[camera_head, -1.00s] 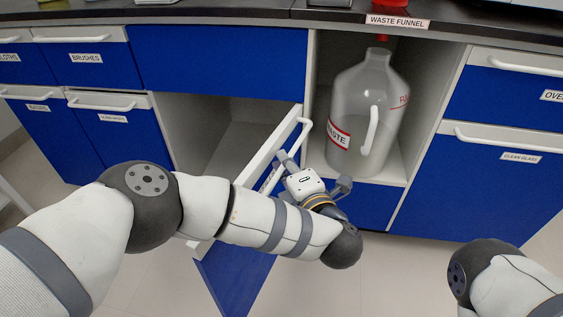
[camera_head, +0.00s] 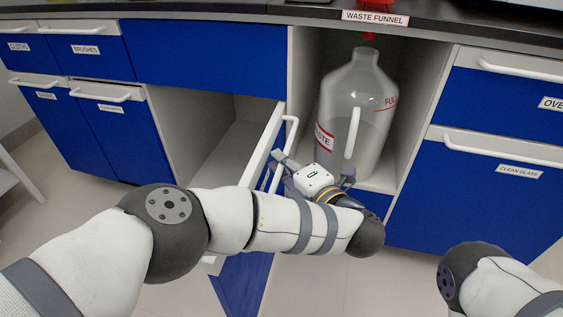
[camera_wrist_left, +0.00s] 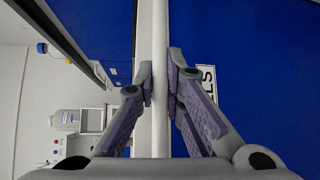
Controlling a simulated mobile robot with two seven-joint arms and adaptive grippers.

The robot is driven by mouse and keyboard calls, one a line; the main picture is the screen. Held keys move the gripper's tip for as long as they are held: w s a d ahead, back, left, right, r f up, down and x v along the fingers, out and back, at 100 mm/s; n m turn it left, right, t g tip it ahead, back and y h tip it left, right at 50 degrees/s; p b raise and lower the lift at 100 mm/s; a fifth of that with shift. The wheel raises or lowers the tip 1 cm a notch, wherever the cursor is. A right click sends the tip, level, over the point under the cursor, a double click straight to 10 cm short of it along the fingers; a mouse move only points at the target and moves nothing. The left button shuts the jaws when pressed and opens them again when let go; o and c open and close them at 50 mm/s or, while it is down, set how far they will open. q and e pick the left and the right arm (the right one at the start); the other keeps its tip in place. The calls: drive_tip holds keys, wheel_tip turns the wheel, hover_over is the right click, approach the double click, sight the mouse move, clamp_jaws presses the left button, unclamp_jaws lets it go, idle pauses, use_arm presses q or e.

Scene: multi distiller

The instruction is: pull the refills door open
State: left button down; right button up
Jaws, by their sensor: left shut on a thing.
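The refills door (camera_head: 237,285) is blue with a pale edge and stands open, swung out from the cabinet front toward me. Its white bar handle (camera_head: 293,135) runs along the outer face. My left gripper (camera_head: 281,170) is at this handle. In the left wrist view the handle (camera_wrist_left: 160,35) passes upright between the left gripper's fingers (camera_wrist_left: 160,85), which are closed on it. The blue door face (camera_wrist_left: 245,55) there shows part of a label ending in "LLS". My left forearm hides much of the door in the head view. My right gripper is out of view.
The open compartment (camera_head: 215,140) behind the door looks empty. A large clear waste jug (camera_head: 345,110) stands in the open bay to the right, close beyond my left gripper. Shut blue drawers and doors flank both sides. Pale floor lies in front.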

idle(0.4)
use_arm(q)
drive_tip(key=c, duration=1.7)
unclamp_jaws()
drive_tip(key=shift+o, duration=0.2)
